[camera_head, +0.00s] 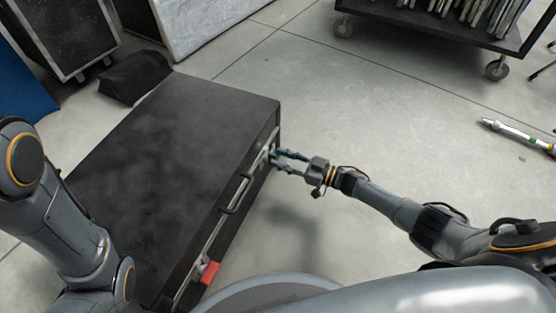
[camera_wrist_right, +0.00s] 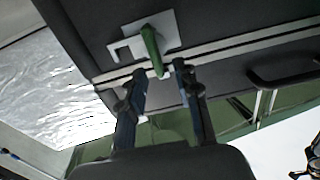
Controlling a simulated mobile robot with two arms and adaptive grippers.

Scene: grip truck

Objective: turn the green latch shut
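The green latch (camera_wrist_right: 150,45) is a narrow green lever on a pale metal plate on the side of the black case (camera_head: 170,150). In the right wrist view its lower end crosses the case's metal rim. In the head view only a little green (camera_head: 272,154) shows beside the fingertips. My right gripper (camera_head: 276,160) is open at the case's side. In the right wrist view its two fingertips (camera_wrist_right: 160,72) stand on either side of the latch's lower end. I cannot tell whether either finger touches it. My left arm comes in at the left; its gripper is out of view.
A red latch (camera_head: 209,271) and a dark handle (camera_head: 237,193) are on the same side of the case. A wheeled cart (camera_head: 440,28) stands at the back right. A metal tube (camera_head: 515,135) lies at the far right. The floor right of the case is mostly clear.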

